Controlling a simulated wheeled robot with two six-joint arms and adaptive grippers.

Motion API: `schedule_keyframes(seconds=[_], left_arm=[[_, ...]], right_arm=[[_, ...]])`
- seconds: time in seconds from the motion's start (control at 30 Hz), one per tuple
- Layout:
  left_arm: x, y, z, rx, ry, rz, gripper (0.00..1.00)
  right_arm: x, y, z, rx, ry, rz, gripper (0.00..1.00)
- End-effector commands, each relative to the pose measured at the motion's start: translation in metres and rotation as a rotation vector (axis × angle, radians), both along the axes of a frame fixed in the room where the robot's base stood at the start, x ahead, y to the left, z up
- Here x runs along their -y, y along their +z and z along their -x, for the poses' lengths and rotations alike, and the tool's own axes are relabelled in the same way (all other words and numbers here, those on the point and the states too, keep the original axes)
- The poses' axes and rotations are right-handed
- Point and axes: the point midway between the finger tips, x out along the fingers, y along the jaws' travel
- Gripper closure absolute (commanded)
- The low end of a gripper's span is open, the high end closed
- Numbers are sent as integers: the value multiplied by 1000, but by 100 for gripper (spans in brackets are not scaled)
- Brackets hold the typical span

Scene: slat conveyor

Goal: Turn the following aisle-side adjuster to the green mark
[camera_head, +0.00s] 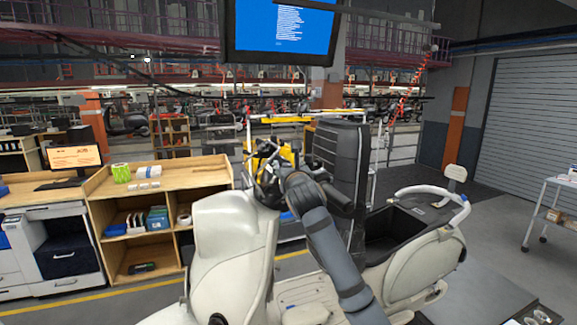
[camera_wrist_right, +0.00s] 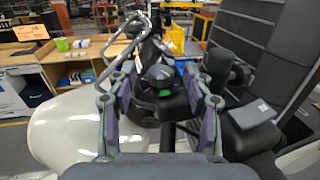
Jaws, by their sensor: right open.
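My right gripper (camera_wrist_right: 160,102) is open, with its two purple-padded fingers spread apart in the right wrist view. A dark rounded knob-like part (camera_wrist_right: 159,75) shows between and beyond the fingertips, with a small green mark (camera_wrist_right: 164,92) just below it. I cannot tell whether the fingers touch it or which way it is turned. In the head view my right arm reaches up to the gripper (camera_head: 268,178), over a cream scooter body (camera_head: 232,240); the knob cannot be made out there. My left gripper is not in view.
A tall black ribbed panel (camera_head: 340,165) stands close to the right of the gripper. A second cream scooter part (camera_head: 425,262) is at the lower right. A wooden workbench (camera_head: 190,175) stands at the left. A white cart (camera_head: 550,205) is at the far right.

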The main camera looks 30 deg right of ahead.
Motion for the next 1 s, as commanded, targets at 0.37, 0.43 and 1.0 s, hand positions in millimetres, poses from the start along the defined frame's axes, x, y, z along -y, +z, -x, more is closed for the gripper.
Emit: schedule_keyframes(seconds=[0.37,0.43,1.0], left_arm=[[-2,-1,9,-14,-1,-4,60],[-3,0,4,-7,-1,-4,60],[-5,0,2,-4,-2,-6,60]], right_arm=[[0,0,0,0,0,0,95],[0,0,0,0,0,0,100],[-8,0,-6,2,-347,-21,100]])
